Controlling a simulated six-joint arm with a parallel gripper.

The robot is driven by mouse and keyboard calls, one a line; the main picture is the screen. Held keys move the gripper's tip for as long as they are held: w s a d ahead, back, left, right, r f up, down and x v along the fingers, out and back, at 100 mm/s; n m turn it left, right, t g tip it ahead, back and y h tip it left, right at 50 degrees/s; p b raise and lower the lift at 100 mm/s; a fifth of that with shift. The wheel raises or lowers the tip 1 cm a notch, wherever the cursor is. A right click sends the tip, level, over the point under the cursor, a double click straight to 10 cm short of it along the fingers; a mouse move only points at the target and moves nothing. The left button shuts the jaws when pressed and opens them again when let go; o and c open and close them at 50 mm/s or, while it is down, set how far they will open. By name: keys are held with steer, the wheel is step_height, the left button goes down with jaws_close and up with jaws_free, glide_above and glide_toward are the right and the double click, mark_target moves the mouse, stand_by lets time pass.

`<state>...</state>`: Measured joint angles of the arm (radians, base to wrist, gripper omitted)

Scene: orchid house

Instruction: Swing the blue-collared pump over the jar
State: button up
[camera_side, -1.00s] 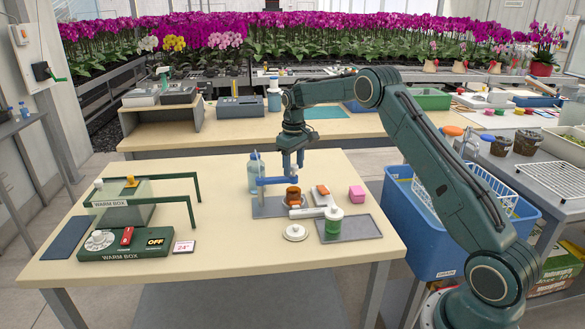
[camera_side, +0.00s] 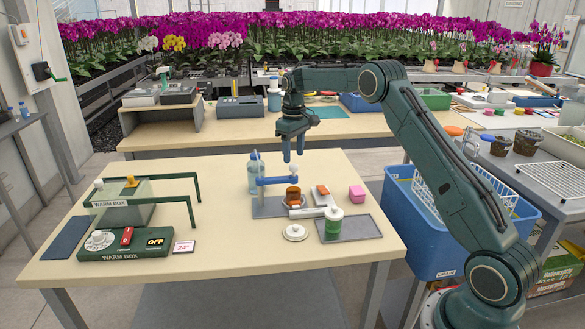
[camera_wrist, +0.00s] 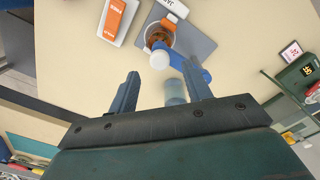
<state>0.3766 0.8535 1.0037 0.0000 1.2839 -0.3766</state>
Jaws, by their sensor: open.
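The blue-collared pump (camera_side: 277,181) stands on a grey plate at the middle of the table, its blue arm level. Its outer end reaches above the amber jar (camera_side: 293,195) in the side view. In the wrist view the pump's blue arm (camera_wrist: 190,66) and a white round knob (camera_wrist: 160,60) overlap part of the jar (camera_wrist: 158,36). My gripper (camera_side: 294,157) is open and empty, pointing down above the blue arm with a gap between them. Its two fingers (camera_wrist: 160,82) are apart in the wrist view. The exact line of the spout over the jar's mouth is hard to tell.
A clear bottle (camera_side: 254,176) stands behind the pump. The warm box (camera_side: 124,245) is left. The table's front is clear.

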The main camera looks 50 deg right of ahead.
steer(key=shift+r, duration=1.25)
steer(key=shift+s+a+r, duration=0.15)
steer(key=shift+a+r, duration=0.15)
steer(key=shift+r, duration=0.15)
steer(key=s+a+r+t, duration=0.3)
steer(key=s+a+r, duration=1.1)
steer(key=s, duration=0.1)
steer(key=s+a+f+t, duration=0.1)
steer(key=s+a, duration=0.1)
steer(key=s, duration=0.5)
steer(key=s+a+f, duration=0.2)
steer(key=s+a, duration=0.1)
steer(key=s, duration=0.5)
steer(key=s+a+f+t, duration=0.1)
steer(key=s+a, duration=0.1)
steer(key=s, duration=0.6)
steer(key=shift+a+f+t, duration=0.3)
steer(key=shift+f, duration=0.1)
